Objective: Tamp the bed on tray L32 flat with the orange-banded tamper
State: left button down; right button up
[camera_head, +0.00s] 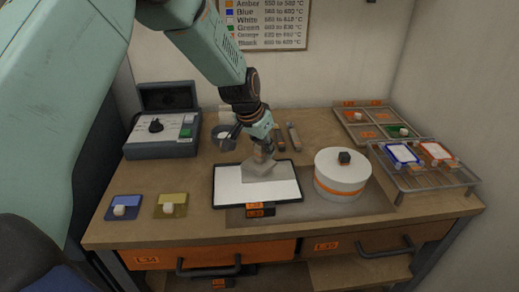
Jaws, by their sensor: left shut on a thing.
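The tray (300,196) lies near the table's front middle, dark-rimmed, with a white bed (228,187) in it. A small orange label (258,211) at its front edge is too small to read surely. My left gripper (265,149) comes down from above and is shut on the handle of the tamper (263,169). The tamper's pale grey, flat-footed block is over the right-of-middle part of the bed and looks to rest on it. I cannot make out an orange band on it; the gripper hides part of the handle. My right gripper is not in view.
A white round pot (343,168) with an orange band and dark knob stands right of the tray. A wire rack (425,180) and a compartment tray (370,113) are at right. A control box (162,135), a cup (223,138), and blue (125,201) and yellow (171,199) tiles are at left.

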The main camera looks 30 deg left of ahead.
pick_arm(q)
jog(key=shift+f+b, duration=0.75)
jog(key=shift+f, duration=0.3)
jog(key=shift+s, duration=0.25)
jog(key=shift+f, duration=0.1)
jog(key=shift+s+d+f, duration=0.1)
jog(key=shift+f, duration=0.05)
jog(key=shift+w+r+p, duration=0.2)
jog(key=shift+r+p, duration=0.6)
jog(key=shift+r, duration=0.45)
